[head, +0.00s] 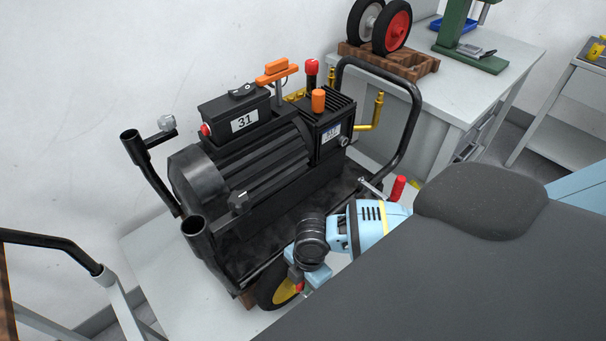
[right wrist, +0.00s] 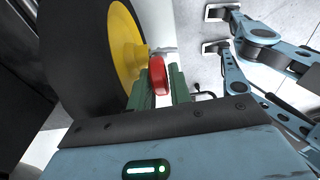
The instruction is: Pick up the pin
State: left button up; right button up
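The pin (right wrist: 157,75) has a red head and sits beside the yellow hub of a black wheel in the right wrist view. A thin metal piece shows just above the red head, by the hub. My right gripper (right wrist: 161,82) has its two green fingers close together, one on each side of the red head, with little or no gap. In the head view a small red part (head: 299,286) shows by the wheel, under my right wrist, and my arm hides most of the gripper. My left gripper is not in view.
The wheel (head: 270,288) belongs to a black motor unit (head: 245,165) with a tubular frame, standing on a pale table (head: 160,265). Its black handle bar (head: 413,110) rises near my right arm. Another bench (head: 450,85) stands behind, with wheels on a wooden block (head: 400,62).

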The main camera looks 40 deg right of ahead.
jog(key=shift+f, duration=0.1)
grip_shut()
jog(key=shift+r, duration=0.55)
jog(key=shift+s+a+r, duration=0.2)
jog(key=shift+s+r, duration=0.05)
jog(key=shift+r, duration=0.4)
jog(key=shift+s+a+r, duration=0.15)
jog(key=shift+s+r, duration=0.1)
jog(key=shift+r, duration=0.35)
jog(key=s+a+r, duration=0.1)
jog(key=s+a, duration=0.6)
jog(key=s, duration=0.5)
jog(key=shift+s+a+r+p, duration=0.2)
jog(key=shift+s+a+p, duration=0.1)
jog(key=shift+s+p, duration=0.1)
